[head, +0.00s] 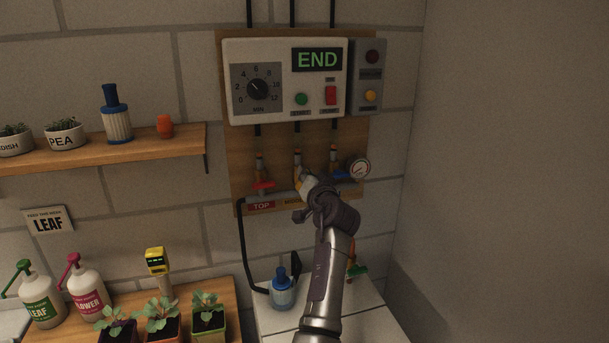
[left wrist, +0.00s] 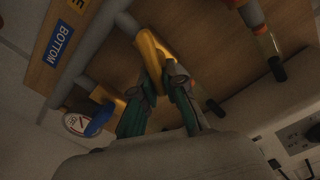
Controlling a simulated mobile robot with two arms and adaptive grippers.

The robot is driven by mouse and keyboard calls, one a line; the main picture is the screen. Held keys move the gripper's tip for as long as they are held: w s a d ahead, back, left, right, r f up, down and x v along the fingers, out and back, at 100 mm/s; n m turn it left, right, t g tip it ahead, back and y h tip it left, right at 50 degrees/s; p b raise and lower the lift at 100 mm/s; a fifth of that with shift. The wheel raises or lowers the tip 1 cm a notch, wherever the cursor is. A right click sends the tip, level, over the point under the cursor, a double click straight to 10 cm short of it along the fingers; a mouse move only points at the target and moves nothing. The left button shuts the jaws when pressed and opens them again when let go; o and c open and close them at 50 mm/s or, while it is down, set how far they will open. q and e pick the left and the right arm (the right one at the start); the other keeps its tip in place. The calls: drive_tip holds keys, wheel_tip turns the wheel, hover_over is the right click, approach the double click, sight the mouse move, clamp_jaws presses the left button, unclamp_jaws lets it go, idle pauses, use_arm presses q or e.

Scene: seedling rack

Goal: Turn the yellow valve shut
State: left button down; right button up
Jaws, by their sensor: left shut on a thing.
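The yellow valve (left wrist: 148,48) is a yellow lever on the grey pipe of the wooden wall board, between the red valve (head: 263,185) and the blue valve (head: 346,175). My left gripper (head: 304,184) is at this middle valve and covers most of it in the head view; a small yellow part (head: 299,174) shows. In the left wrist view the green-padded fingers of the left gripper (left wrist: 160,90) are closed around the lever's end. The lever's exact angle to the pipe is hard to tell. My right gripper is not in view.
A control box (head: 285,110) reading END hangs above the valves. A blue bottle (head: 282,290) stands on the white counter below. Potted seedlings (head: 163,318) and pump bottles (head: 84,290) stand lower left.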

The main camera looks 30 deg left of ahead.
use_arm(q)
drive_tip(key=m, duration=0.3)
drive_tip(key=shift+w+d+p, duration=0.1)
drive_tip(key=shift+w+p, duration=0.05)
drive_tip(key=shift+p, duration=0.15)
drive_tip(key=m, duration=0.1)
drive_tip(key=m+p, duration=0.1)
drive_tip(key=m, duration=0.1)
drive_tip(key=shift+w+d+f+m, duration=0.1)
drive_tip(key=shift+w+f+m, duration=0.05)
drive_tip(key=shift+f+m, duration=0.15)
drive_tip(key=shift+w+d+f+m+p, duration=0.1)
drive_tip(key=shift+f+m+p, duration=0.1)
drive_tip(key=shift+m+p, duration=0.9)
drive_tip(key=shift+f+m+p, duration=0.2)
drive_tip(key=shift+m+p, duration=0.2)
drive_tip(key=shift+m, duration=1.4)
drive_tip(key=c, duration=1.2)
unclamp_jaws()
drive_tip(key=shift+f, duration=0.15)
drive_tip(key=v, duration=1.2)
